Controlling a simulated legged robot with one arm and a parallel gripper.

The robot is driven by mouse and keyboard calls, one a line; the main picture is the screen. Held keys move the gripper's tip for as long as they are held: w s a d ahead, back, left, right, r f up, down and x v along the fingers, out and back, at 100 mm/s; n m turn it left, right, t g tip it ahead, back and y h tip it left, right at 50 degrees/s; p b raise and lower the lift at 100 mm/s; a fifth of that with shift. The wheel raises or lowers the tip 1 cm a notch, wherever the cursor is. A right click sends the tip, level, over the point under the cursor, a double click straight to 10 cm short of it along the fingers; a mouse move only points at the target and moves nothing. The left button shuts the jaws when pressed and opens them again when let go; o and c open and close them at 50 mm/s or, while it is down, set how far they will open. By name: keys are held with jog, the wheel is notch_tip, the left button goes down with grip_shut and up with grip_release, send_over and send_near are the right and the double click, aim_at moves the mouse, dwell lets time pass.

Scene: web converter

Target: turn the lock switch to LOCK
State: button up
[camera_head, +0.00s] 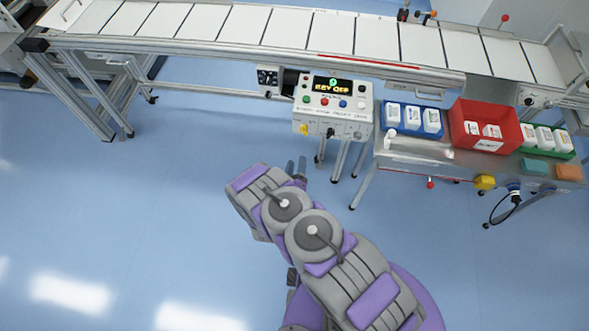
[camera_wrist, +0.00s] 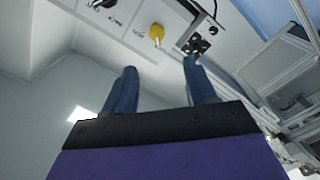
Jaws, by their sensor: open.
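The control box (camera_head: 333,108) stands under the conveyor in the head view. Its display (camera_head: 333,85) reads "KEY OFF". A yellow knob (camera_head: 304,129) and a dark switch (camera_head: 330,132) are on its front face. The yellow knob (camera_wrist: 157,32) also shows in the wrist view, beyond my fingertips. Labels are too small to read, so I cannot tell which control is the lock switch or how it is set. My gripper (camera_head: 296,166) is open and empty, below and in front of the box, apart from it. Its two blue-grey fingers show in the wrist view (camera_wrist: 160,66).
The conveyor (camera_head: 310,33) runs across the back. Right of the box, a metal table (camera_head: 400,158) carries blue (camera_head: 410,130), red (camera_head: 460,112) and green (camera_head: 560,153) bins. A table leg (camera_head: 363,187) stands near my gripper. The blue floor at left is clear.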

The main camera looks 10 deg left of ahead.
jog(key=shift+s+a, duration=0.1)
jog(key=shift+s, duration=1.1)
jog(key=shift+w, duration=0.1)
